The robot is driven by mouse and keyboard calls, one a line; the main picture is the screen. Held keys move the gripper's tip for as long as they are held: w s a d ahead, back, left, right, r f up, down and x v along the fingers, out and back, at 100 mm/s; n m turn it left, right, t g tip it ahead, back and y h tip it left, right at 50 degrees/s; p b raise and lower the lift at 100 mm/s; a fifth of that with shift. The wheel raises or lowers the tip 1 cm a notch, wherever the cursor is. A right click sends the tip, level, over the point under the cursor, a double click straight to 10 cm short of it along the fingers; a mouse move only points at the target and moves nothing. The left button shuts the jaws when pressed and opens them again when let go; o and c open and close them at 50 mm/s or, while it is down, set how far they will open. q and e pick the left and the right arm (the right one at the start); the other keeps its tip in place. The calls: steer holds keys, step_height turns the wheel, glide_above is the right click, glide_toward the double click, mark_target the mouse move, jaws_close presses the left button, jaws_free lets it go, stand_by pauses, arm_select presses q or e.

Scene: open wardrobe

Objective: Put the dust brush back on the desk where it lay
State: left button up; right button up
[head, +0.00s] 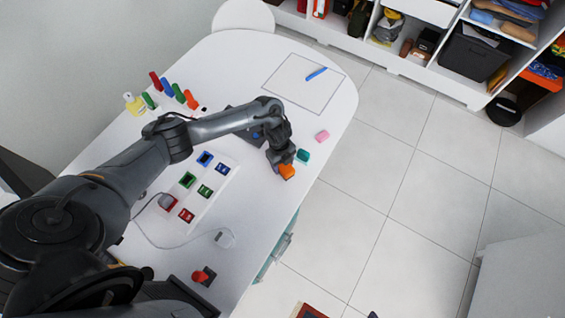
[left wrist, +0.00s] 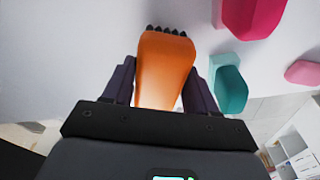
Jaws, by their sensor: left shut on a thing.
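The dust brush (head: 287,171) is orange and shows at the end of my left arm, over the right edge of the white desk (head: 245,205). In the left wrist view the orange brush (left wrist: 165,68) stands between the two dark fingers, with a row of dark bristle tips at its far end. My left gripper (head: 282,163) is shut on it; it also shows in the left wrist view (left wrist: 160,88). I cannot tell whether the brush touches the desk top. My right gripper is not in view.
A tray with coloured squares (head: 200,188) is left of the gripper. A sheet with a blue pen (head: 316,73) lies at the back. Shelves (head: 430,60) stand beyond the tiled floor.

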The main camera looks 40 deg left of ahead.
arm_select(q)
steer(key=shift+f+b, duration=0.5)
steer(key=shift+f, duration=0.05)
stand_by(0.4)
steer(key=o, duration=1.2)
steer(key=shift+c, duration=0.2)
steer(key=shift+r, duration=0.15)
